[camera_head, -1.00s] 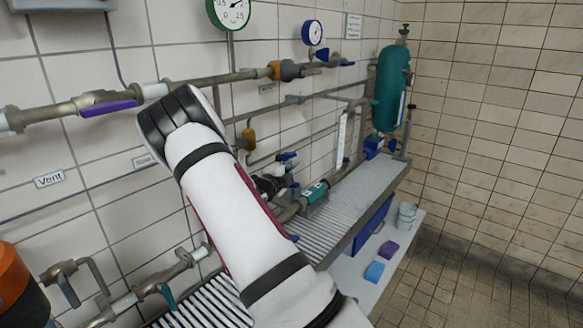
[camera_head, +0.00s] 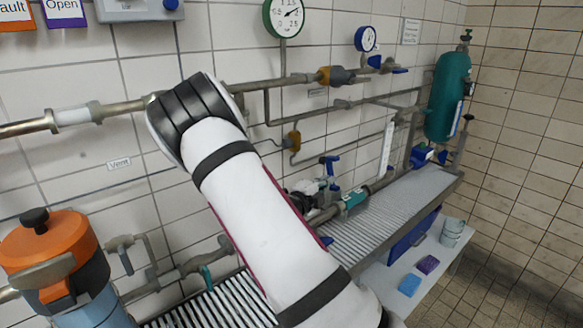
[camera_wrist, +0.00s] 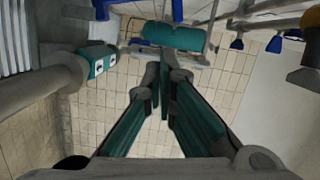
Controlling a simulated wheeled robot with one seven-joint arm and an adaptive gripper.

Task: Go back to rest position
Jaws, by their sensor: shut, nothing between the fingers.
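My gripper (camera_wrist: 165,80) shows in the wrist view with its fingers together and nothing between them. It points toward the far tiled wall, and no pipe or valve touches its fingertips there. In the head view my white arm crosses the middle of the picture in front of the piping.
Pipes with valves, a yellow-bodied valve (camera_head: 338,76) and gauges (camera_head: 284,17) line the wall. A grated bench (camera_head: 410,195) runs below. A green cylinder (camera_head: 448,97) stands at its far end, an orange-topped device (camera_head: 48,250) at left. Tiled floor is free at right.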

